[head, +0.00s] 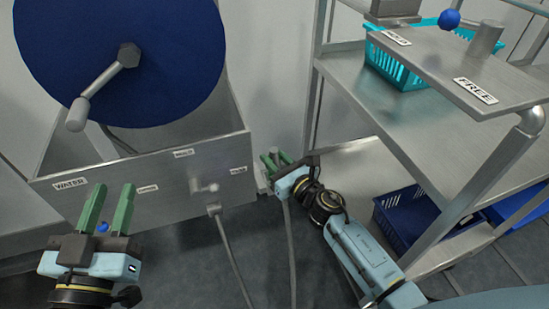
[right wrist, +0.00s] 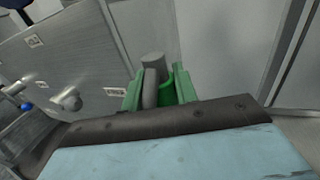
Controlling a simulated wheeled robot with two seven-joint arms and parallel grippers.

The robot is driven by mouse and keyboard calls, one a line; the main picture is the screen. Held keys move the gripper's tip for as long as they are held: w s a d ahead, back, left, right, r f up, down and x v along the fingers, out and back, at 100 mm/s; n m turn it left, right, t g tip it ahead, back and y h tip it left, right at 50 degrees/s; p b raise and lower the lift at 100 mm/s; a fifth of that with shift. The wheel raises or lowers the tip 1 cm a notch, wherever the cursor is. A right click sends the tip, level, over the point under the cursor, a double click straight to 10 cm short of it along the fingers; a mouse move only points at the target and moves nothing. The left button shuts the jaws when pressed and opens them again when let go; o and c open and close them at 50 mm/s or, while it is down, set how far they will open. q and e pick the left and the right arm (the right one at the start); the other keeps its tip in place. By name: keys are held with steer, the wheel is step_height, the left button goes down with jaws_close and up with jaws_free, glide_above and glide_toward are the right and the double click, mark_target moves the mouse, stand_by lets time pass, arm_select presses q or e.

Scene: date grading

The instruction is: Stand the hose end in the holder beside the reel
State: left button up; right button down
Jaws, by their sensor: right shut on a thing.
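My right gripper (head: 276,158) is shut on the grey hose end (right wrist: 152,70), just right of the reel box. The hose (head: 292,250) hangs down below it in the head view. In the right wrist view the grey end stands up between the green fingers, with a green curved piece (right wrist: 167,93) beside it; I cannot tell whether it belongs to the holder. A small metal piece (head: 261,181) on the box's right side may be the holder, partly hidden by the gripper. My left gripper (head: 107,207) is open, in front of the box.
The blue reel (head: 120,55) with a crank handle sits above the labelled metal box (head: 150,190). A tap (head: 205,188) with a hose projects from its front. A metal shelf rack (head: 430,120) with baskets stands close on the right. A small blue thing (head: 103,227) shows between my left fingers.

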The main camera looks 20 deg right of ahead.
steer(key=shift+f+b, duration=0.35)
steer(key=shift+b, duration=0.1)
steer(key=shift+f+b, duration=0.4)
steer(key=c, duration=1)
jaws_free()
arm_select(q)
steer(key=r+t, duration=0.1)
steer(key=s+r+t+h, duration=0.1)
steer(key=r, duration=0.1)
steer(key=r+t, duration=0.1)
steer(key=r, duration=0.1)
steer(key=shift+s+d+t, duration=0.15)
steer(key=shift+s+t, duration=0.15)
steer(key=shift+s, duration=0.1)
arm_select(e)
steer(key=shift+s+f, duration=0.1)
steer(key=shift+s, duration=0.05)
arm_select(q)
steer(key=shift+w+f+g+p, duration=0.25)
steer(key=shift+f+g+p, duration=0.05)
steer(key=shift+f+g, duration=0.15)
steer(key=shift+w+f+g+p, duration=0.25)
steer(key=shift+f+g, duration=0.1)
steer(key=shift+f, duration=0.1)
arm_select(e)
steer(key=v, duration=1.3)
arm_select(q)
steer(key=shift+s, duration=0.1)
